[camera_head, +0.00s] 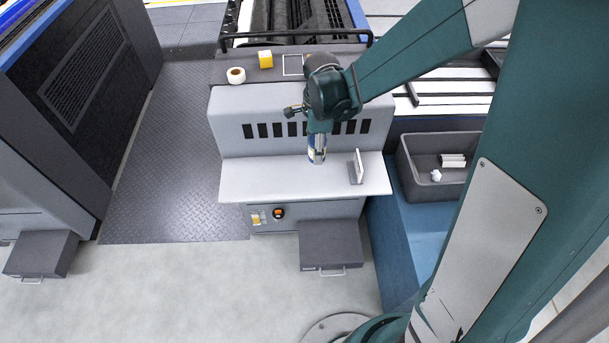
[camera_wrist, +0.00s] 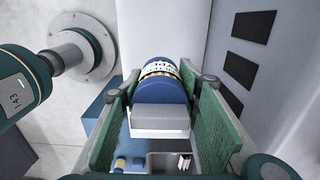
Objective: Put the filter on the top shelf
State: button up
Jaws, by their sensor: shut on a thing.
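The filter (camera_head: 317,148), a small cylinder with blue and white on it, hangs upright below my gripper (camera_head: 318,133) over the light grey ledge of the machine. I cannot tell whether its lower end touches the ledge. In the wrist view the filter (camera_wrist: 160,84) shows a blue body with a printed white band and a pale end, between the two green finger pads of my gripper (camera_wrist: 160,100). My gripper is shut on it. The dark upper surface (camera_head: 235,64) of the machine, likely the top shelf, lies behind and above the ledge and bears a pale square outline (camera_head: 292,65).
A thin white upright piece (camera_head: 356,167) stands on the ledge right of the filter. A grey bin (camera_head: 408,165) with small white things is at the right. The ledge's left part is clear.

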jog(key=shift+f, duration=0.1)
jog(key=b, duration=0.1)
send_over(316, 175)
jog(key=shift+f, duration=3.05)
jog(key=shift+f+b, duration=0.5)
jog(key=shift+f, duration=1.35)
jog(key=shift+f, duration=0.15)
jog(key=o, duration=0.5)
jog(key=shift+c, duration=0.2)
jog(key=o, duration=0.5)
jog(key=shift+c, duration=0.2)
